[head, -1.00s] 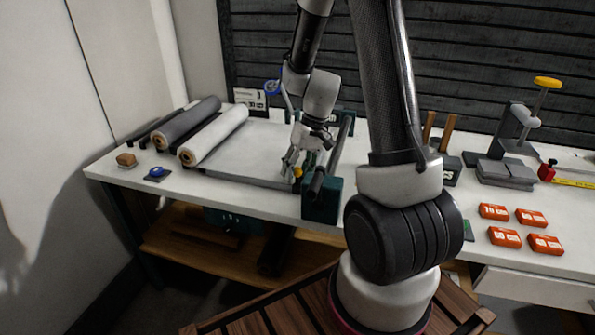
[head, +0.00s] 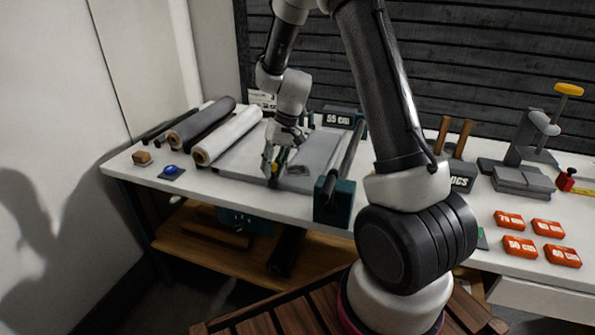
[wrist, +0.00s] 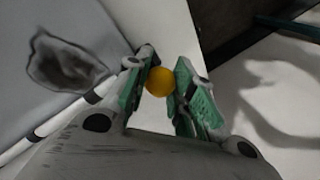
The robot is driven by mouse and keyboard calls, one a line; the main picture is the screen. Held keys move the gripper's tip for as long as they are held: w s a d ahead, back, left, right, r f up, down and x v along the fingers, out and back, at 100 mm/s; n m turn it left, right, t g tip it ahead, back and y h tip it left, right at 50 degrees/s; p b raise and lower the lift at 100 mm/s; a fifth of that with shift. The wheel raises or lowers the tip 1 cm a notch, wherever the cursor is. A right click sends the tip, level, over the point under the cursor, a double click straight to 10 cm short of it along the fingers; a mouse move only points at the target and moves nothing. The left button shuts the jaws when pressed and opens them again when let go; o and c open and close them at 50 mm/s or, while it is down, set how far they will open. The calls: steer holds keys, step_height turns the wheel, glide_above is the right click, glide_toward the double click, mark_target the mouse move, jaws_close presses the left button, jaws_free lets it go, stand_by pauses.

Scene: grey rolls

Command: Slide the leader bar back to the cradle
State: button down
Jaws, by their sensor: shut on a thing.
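The leader bar's yellow knob (head: 274,169) is at the front edge of the bench's sheet area. In the wrist view the knob (wrist: 160,81) sits between the green fingers of my gripper (wrist: 162,92). A pale bar with dark bands, apparently the leader bar (wrist: 92,98), runs diagonally left of the fingers, partly hidden by my gripper. In the head view my gripper (head: 272,166) points down, shut on the knob. I cannot tell which part is the cradle.
A dark roll (head: 200,122) lies beyond the white roll. At right, a dark rod (head: 345,160) spans teal end blocks (head: 334,204). The grey bed (head: 312,150) between gripper and rod is bare.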

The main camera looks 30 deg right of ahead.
steer(key=w+a, duration=1.3)
steer(key=shift+w+a, duration=0.2)
steer(key=shift+w, duration=0.1)
steer(key=shift+w+a+r, duration=0.1)
steer(key=shift+w+a, duration=0.15)
steer(key=c, duration=1.2)
jaws_free()
steer(key=shift+w+a, duration=0.1)
steer(key=shift+o, duration=0.2)
steer(key=v, duration=1.2)
